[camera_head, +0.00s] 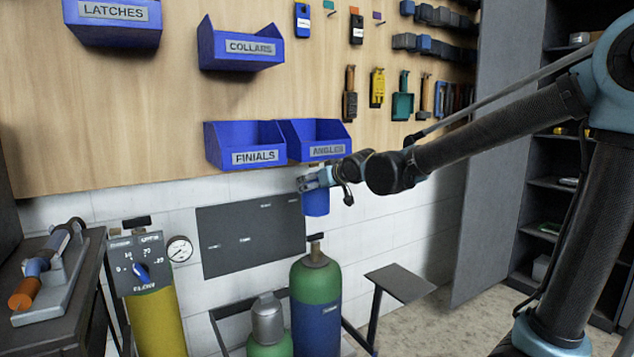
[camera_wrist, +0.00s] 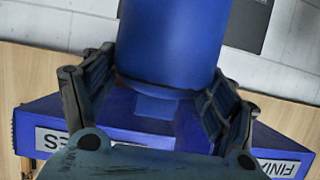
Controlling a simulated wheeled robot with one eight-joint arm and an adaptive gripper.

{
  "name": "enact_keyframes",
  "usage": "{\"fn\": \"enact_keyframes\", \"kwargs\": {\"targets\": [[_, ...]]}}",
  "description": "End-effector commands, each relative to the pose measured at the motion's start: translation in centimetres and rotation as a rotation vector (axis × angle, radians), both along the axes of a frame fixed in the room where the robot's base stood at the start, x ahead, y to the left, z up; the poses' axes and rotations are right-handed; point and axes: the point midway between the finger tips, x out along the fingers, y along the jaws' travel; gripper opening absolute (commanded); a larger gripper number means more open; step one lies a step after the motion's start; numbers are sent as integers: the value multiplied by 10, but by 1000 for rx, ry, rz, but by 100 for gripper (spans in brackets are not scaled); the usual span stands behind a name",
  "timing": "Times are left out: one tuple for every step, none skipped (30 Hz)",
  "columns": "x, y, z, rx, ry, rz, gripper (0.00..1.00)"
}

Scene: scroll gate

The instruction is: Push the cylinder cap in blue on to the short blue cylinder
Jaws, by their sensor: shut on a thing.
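The blue cylinder cap (camera_head: 316,203) hangs from my gripper (camera_head: 308,183), upright and in the air. In the wrist view the blue cap (camera_wrist: 172,40) fills the space at the fingertips of my gripper (camera_wrist: 160,92), with a finger on each side of its near end. A cylinder with a green shoulder and blue body (camera_head: 316,310) stands below the cap, its dark valve (camera_head: 316,243) bare. The cap appears above this valve in the head view, with a gap between them. The cap's open end is hidden.
A green cylinder with a grey cap (camera_head: 268,320) stands left of the blue one. A yellow cylinder (camera_head: 157,322) with a flow panel stands farther left. The FINIALS bin (camera_head: 245,135) and ANGLES bin (camera_head: 330,129) hang above. A dark small platform (camera_head: 400,283) is at right.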

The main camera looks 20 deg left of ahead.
Motion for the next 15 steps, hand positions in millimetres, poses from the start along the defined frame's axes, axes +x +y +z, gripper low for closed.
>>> {"fn": "enact_keyframes", "kwargs": {"targets": [[0,0,-4,1,-1,0,50],[0,0,-6,1,-1,0,50],[0,0,-10,1,-1,0,50],[1,0,-12,1,-1,0,50],[1,0,-14,1,-1,0,50],[1,0,-17,1,-1,-1,50],[1,0,-20,1,-1,-1,50],[1,0,-22,1,-1,-1,50],[0,0,-25,1,-1,-1,50],[0,0,-27,1,-1,-1,50],[0,0,-30,1,-1,-1,50],[1,0,-33,1,-1,-1,50],[1,0,-35,1,-1,-1,50],[1,0,-37,1,-1,-1,50],[1,0,-39,1,-1,-1,50]]}}
